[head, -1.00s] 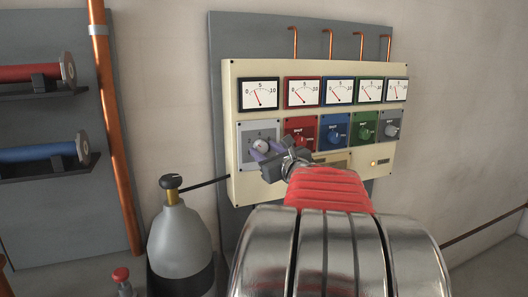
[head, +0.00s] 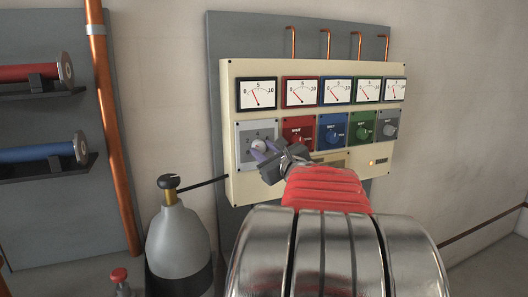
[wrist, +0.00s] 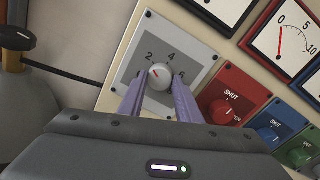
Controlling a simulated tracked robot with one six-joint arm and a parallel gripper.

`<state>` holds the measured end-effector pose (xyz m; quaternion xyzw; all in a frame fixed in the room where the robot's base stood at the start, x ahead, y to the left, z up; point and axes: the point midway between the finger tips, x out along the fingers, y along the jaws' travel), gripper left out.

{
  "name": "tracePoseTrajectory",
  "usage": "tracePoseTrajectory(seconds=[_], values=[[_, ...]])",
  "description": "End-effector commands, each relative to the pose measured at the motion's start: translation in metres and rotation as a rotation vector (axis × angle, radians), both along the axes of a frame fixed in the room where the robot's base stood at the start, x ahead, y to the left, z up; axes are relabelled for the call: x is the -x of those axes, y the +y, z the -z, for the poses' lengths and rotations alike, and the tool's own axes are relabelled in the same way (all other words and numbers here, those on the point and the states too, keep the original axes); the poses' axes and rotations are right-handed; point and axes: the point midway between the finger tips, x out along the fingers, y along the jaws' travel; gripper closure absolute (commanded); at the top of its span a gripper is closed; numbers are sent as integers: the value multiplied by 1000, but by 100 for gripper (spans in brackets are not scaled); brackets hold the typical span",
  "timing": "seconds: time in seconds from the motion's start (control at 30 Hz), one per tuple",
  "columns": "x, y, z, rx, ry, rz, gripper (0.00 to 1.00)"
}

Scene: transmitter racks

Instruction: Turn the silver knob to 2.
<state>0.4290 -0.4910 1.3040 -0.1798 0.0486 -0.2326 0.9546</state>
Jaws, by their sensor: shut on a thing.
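The silver knob (head: 259,147) sits on a grey plate (head: 244,134) at the left of the cream panel's lower row. In the wrist view the silver knob (wrist: 160,75) has a small red mark on its face, toward its left side. Numbers 2, 4 and 6 are printed around it, with 2 at its upper left. My gripper (wrist: 158,84) has one purple finger on each side of the knob and is shut on it. In the head view my gripper (head: 262,153) hides the plate's lower right part.
A red knob (head: 299,135), blue knob (head: 333,134) and green knob (head: 364,131) stand to the right in the same row. Several gauges (head: 257,94) line the row above. A grey gas cylinder (head: 180,240) with a black valve stands below left.

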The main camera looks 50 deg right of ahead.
Motion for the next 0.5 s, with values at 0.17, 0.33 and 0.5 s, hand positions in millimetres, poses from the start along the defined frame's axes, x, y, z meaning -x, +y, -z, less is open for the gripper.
tracePoseTrajectory(seconds=[0.17, 0.33, 0.5], values=[[-1, 1, 1, -1, 1, -3, 91], [-1, 1, 1, -1, 1, -3, 60], [0, 1, 0, -1, 0, -2, 50]])
